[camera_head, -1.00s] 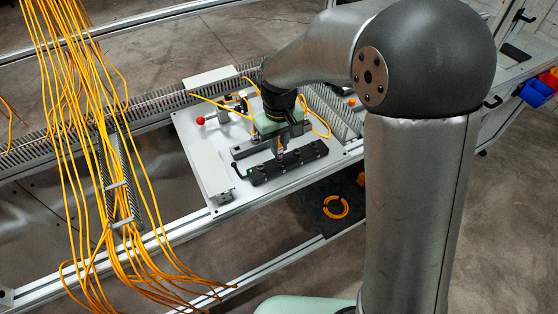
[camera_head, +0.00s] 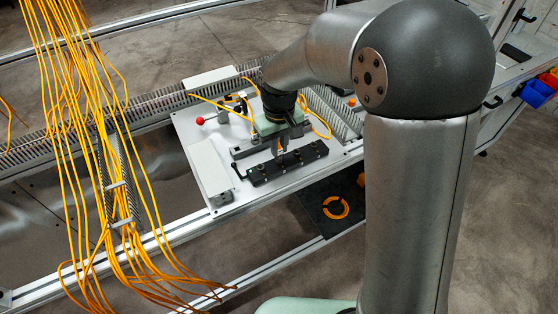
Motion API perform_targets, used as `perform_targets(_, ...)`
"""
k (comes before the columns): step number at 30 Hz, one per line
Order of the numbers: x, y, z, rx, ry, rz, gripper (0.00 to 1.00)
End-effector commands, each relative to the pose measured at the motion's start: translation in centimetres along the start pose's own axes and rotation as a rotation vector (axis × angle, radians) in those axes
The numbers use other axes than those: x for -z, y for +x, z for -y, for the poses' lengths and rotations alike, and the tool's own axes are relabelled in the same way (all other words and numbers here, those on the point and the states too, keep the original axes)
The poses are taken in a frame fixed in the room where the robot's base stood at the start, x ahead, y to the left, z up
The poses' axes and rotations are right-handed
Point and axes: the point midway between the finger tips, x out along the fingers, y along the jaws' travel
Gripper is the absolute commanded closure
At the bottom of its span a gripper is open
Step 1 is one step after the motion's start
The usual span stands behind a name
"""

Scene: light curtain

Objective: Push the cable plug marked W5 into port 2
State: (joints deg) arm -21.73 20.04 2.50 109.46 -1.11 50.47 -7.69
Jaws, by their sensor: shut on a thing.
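My gripper (camera_head: 282,147) is over the white plate (camera_head: 205,165), pointing down at the black port block (camera_head: 258,178). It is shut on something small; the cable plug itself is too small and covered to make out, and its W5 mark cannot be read. An orange cable (camera_head: 322,133) loops out beside my gripper on the right. The black block runs slantwise along the plate's front part, with several round spots on its top. Port numbers cannot be read. I cannot tell whether the plug touches the block.
A grey box (camera_head: 217,187) is left of the block. Many orange cables (camera_head: 85,150) hang at the left. A black mat (camera_head: 318,206) with an orange coil lies below the plate's right front.

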Motion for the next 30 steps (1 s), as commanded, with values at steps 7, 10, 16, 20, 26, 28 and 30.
perform_targets(7, -0.04, 0.46, 0.00, 0.000, 0.000, 0.002, 1.00)
perform_targets(10, -0.04, 0.40, 0.01, 0.000, 0.000, 0.002, 1.00)
perform_targets(16, -0.06, 0.44, 0.01, 0.000, 0.000, 0.002, 1.00)
perform_targets(20, -0.07, 0.54, 0.00, 0.000, 0.000, 0.003, 1.00)
perform_targets(26, -0.08, 0.68, 0.01, 0.001, 0.000, 0.003, 1.00)
perform_targets(28, -0.09, 0.70, 0.02, 0.001, 0.000, 0.004, 1.00)
perform_targets(30, -0.10, 0.72, 0.02, 0.001, 0.000, 0.004, 1.00)
